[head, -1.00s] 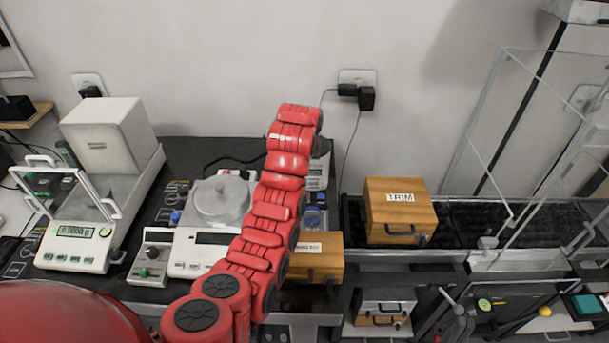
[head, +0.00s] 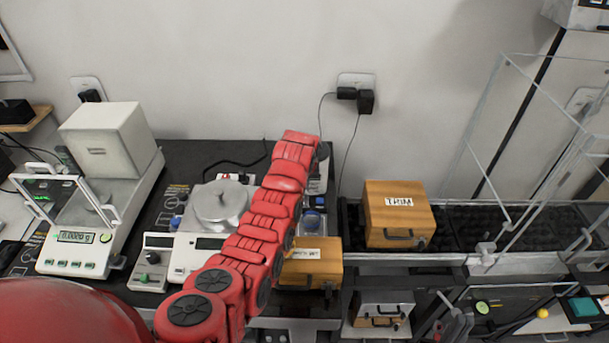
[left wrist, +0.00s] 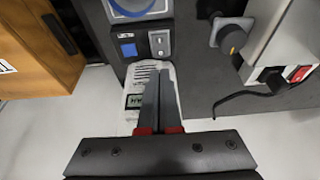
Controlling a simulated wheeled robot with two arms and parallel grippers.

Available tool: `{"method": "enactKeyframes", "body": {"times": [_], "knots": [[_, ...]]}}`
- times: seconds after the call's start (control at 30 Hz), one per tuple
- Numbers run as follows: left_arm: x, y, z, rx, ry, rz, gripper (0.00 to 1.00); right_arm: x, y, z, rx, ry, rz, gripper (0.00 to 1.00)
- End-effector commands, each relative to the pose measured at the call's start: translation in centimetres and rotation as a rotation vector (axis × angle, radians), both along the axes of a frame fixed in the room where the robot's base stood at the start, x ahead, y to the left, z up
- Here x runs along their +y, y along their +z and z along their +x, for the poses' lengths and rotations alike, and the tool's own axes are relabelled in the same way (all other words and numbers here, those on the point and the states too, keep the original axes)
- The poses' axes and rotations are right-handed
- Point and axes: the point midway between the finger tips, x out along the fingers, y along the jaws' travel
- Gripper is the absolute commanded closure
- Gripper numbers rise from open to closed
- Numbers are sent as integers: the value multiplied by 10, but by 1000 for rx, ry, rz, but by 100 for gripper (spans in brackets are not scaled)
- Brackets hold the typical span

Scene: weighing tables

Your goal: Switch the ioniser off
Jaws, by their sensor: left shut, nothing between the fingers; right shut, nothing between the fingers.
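A dark unit with a blue round part (head: 313,219), which looks like the ioniser, stands right of the middle balance, partly hidden by my left arm. In the left wrist view its panel (left wrist: 143,46) shows a blue square and a grey rocker switch (left wrist: 160,43). I cannot read its label or tell the switch's position. My left gripper (left wrist: 165,72) is shut and empty, its tips close to the panel's edge by the switch; contact cannot be told. It is hidden in the head view.
Wooden boxes, one marked TRIM (head: 398,215), stand to the right.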

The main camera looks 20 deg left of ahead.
Motion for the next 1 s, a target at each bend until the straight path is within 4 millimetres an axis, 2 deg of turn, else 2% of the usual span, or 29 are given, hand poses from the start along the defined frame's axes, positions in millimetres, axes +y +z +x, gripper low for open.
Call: {"method": "enactKeyframes", "body": {"times": [0.27, 0.33, 0.6, 1.0], "knots": [[3, -31, 4, 6, 1, -1, 100, 0, 15, 0, 0, 0, 0, 100], [2, -38, 5, 4, 0, 1, 100, 0, 13, 0, 0, 0, 0, 100], [2, -48, 8, 0, 1, 0, 100, 0, 14, 0, 0, 0, 0, 100], [3, -51, 7, 0, 1, 0, 100, 0, 14, 0, 0, 0, 0, 100]]}}
